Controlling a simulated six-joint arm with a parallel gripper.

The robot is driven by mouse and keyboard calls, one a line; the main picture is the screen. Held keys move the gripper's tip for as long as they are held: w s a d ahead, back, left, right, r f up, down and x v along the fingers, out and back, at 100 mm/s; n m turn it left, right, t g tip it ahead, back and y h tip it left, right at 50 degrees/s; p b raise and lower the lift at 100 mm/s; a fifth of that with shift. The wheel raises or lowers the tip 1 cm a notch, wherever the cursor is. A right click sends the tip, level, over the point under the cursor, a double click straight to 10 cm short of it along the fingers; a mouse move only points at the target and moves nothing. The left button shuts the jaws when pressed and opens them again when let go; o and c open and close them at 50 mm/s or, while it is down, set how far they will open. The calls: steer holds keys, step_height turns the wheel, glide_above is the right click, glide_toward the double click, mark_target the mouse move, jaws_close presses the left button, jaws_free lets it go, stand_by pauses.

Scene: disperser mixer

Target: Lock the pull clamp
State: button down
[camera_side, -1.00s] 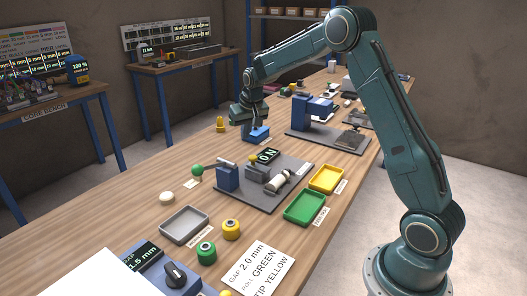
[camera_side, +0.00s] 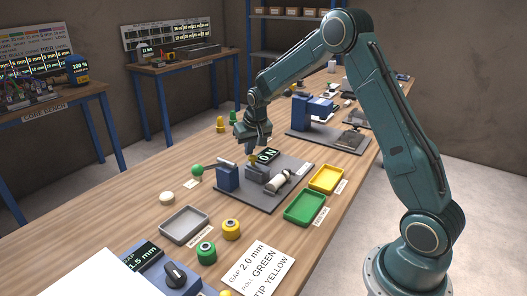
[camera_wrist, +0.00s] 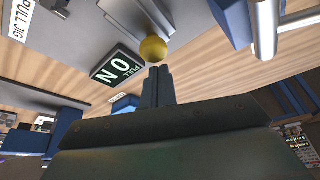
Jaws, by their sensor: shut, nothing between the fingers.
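The pull jig plate (camera_side: 262,200) lies on the bench and carries the clamp. The clamp's yellow ball knob (camera_wrist: 153,49) sits right at my fingertips in the wrist view; I cannot tell whether they touch it. The knob also shows small in the side view (camera_side: 252,161), just below my gripper (camera_side: 252,150). My gripper (camera_wrist: 158,72) is shut and empty, with its fingers pointing at the knob. A dark display reading "ON" (camera_side: 267,156) stands beside the knob, and the wrist view shows it labelled PULL (camera_wrist: 120,68).
A blue block (camera_side: 227,178) and a pale cylinder (camera_side: 283,183) stand on the plate. A green tray (camera_side: 304,209), a yellow tray (camera_side: 326,179) and a grey tray (camera_side: 184,226) lie around it. A blue press-like fixture (camera_side: 310,107) stands behind.

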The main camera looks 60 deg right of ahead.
steer(key=shift+s, duration=0.1)
stand_by(0.3)
steer(key=shift+s, duration=2.6)
steer(key=shift+f, duration=0.1)
steer(key=shift+w, duration=0.1)
steer(key=shift+w+d+r, duration=0.5)
steer(key=shift+w+d, duration=0.45)
steer(key=shift+w, duration=0.8)
step_height(320, 180, up, 10)
steer(key=f, duration=0.1)
glide_above(263, 166)
steer(key=shift+w+d+r, duration=0.15)
steer(key=shift+r, duration=0.1)
